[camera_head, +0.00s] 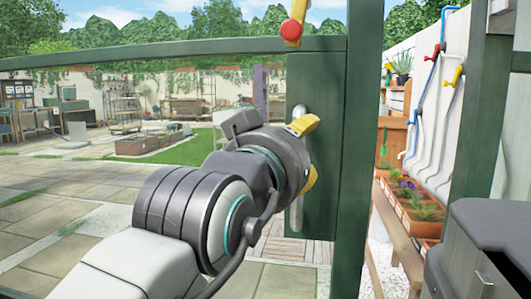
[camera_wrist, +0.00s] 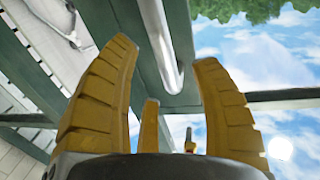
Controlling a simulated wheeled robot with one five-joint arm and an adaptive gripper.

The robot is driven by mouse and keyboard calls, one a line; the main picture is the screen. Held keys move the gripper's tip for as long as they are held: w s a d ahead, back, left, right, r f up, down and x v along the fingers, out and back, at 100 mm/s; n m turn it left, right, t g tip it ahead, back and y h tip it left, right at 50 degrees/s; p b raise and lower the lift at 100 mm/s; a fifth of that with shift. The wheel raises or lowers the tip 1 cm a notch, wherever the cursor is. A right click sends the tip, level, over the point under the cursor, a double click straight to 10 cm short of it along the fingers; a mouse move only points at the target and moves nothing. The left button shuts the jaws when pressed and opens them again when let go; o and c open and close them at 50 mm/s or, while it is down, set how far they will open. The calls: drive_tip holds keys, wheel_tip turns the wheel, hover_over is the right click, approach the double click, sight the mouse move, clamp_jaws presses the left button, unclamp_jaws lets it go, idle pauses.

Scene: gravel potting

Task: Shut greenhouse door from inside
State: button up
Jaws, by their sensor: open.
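The greenhouse door has a green frame (camera_head: 357,130) with clear panes, and it fills the middle of the head view. A silver vertical bar handle (camera_head: 297,215) stands on its green lock plate (camera_head: 320,85). My gripper (camera_head: 307,152) is at the handle's mid-height, its yellow fingers spread. In the wrist view the handle (camera_wrist: 161,45) runs between the open fingertips of my gripper (camera_wrist: 165,52). I cannot tell whether a finger touches it. My wrist hides the handle's middle in the head view. A wide gap shows between the door's edge and a green post (camera_head: 477,120) at right.
A red-and-yellow latch (camera_head: 293,22) sits above the lock plate. Through the gap are a wooden bench with planters (camera_head: 412,212) and pipes with taps (camera_head: 436,75) on a white wall. Paving (camera_head: 60,205) and a lawn (camera_head: 190,150) show through the panes.

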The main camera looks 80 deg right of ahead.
drive_tip(key=shift+s+d+b, duration=0.15)
drive_tip(key=shift+d+b, duration=0.35)
drive_tip(key=shift+d, duration=0.65)
drive_tip(key=shift+s+d+b, duration=0.1)
drive_tip(key=shift+d+b, duration=0.35)
drive_tip(key=shift+d, duration=0.7)
drive_tip(key=shift+c, duration=0.5)
clamp_jaws()
